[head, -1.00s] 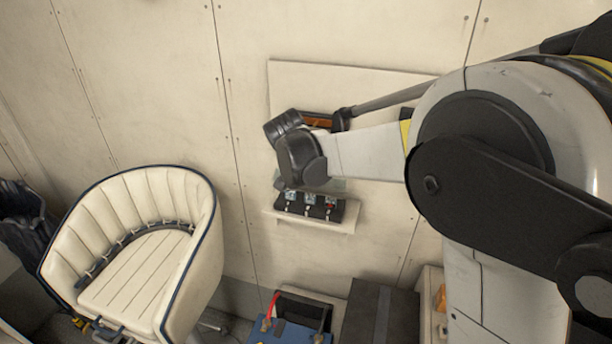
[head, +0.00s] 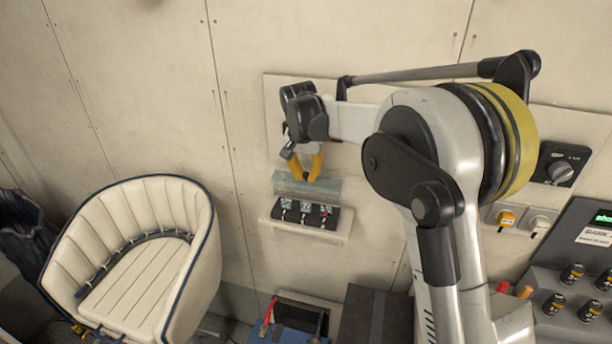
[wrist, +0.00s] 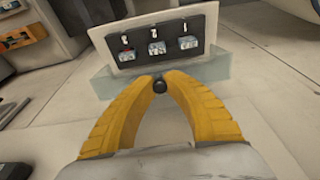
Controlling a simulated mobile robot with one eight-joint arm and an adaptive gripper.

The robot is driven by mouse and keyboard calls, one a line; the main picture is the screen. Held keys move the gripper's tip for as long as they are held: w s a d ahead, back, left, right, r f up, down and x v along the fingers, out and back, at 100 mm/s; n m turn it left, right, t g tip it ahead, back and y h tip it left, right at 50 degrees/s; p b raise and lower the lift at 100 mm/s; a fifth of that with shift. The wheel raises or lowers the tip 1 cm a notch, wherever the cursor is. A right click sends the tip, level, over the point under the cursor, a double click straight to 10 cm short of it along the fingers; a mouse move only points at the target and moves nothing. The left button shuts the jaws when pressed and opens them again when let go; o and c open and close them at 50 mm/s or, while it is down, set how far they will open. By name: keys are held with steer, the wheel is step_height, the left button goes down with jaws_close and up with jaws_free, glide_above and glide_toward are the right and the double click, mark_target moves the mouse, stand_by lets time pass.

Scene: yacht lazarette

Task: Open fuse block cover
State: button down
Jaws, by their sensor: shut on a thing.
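The fuse block (head: 306,213) is a black panel with several small fuses or switches on a pale shelf-like mount. Its face is exposed in the head view and also shows in the wrist view (wrist: 150,45). The translucent greenish cover (head: 325,188) stands raised just above and behind the block, close to the wall. It also shows in the wrist view (wrist: 213,72). My gripper (head: 308,178), with yellow fingers, is above the cover. In the wrist view my fingertips (wrist: 160,84) are shut on the cover's small black knob (wrist: 160,87).
A cream seat (head: 150,250) stands at the left. Below the block are a blue battery-like box (head: 285,334) and a dark box (head: 375,315). A control panel with knobs (head: 575,290) and a rotary switch (head: 560,170) are at the right. The wall beside the block is clear.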

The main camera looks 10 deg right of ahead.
steer(key=c, duration=1.4)
jaws_free()
steer(key=shift+s+a, duration=0.1)
steer(key=shift+r, duration=0.1)
steer(key=v, duration=1.2)
